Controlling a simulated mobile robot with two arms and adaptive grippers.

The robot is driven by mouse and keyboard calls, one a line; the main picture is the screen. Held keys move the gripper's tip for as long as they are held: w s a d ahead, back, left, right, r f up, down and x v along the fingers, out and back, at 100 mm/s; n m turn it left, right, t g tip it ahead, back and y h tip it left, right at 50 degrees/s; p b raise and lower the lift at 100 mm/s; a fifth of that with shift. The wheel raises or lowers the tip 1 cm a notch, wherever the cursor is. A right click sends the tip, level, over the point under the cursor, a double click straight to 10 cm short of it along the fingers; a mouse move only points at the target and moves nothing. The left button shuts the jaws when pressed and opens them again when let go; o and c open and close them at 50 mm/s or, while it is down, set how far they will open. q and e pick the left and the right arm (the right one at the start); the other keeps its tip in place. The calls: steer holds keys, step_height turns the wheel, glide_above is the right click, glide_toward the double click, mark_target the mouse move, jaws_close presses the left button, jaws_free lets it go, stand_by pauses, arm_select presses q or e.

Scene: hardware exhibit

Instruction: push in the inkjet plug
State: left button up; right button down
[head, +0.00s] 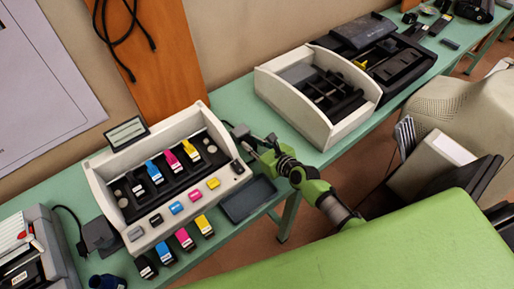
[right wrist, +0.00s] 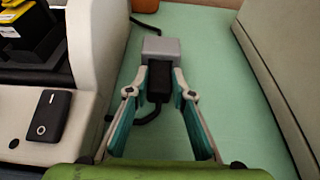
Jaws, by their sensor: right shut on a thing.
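The inkjet plug (right wrist: 159,83) is a black body between my right gripper's fingertips in the right wrist view. Its far end meets a grey block (right wrist: 162,47), which looks like a socket; I cannot tell how deep it sits. A black cable loops beneath the plug toward the white inkjet display. My right gripper (head: 258,147) is shut on the plug, just right of the display (head: 101,187). The grey block also shows in the head view (head: 241,131), but the plug is largely hidden there. My left gripper is not in view.
Another white open case (head: 328,123) stands to the right on the green table (head: 222,100). A black switch (right wrist: 48,114) is on the display's corner.

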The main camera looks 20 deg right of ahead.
steer(key=shift+w+r, duration=0.1)
steer(key=shift+r, duration=0.05)
steer(key=c, duration=2)
jaws_free()
steer(key=shift+o, duration=1.2)
steer(key=shift+w+a+f, duration=0.1)
steer(key=shift+w+f, duration=0.1)
steer(key=shift+s+r, duration=0.1)
steer(key=shift+s, duration=0.05)
steer(key=v, duration=1.1)
steer(key=shift+s+r, duration=0.1)
steer(key=shift+s, duration=0.2)
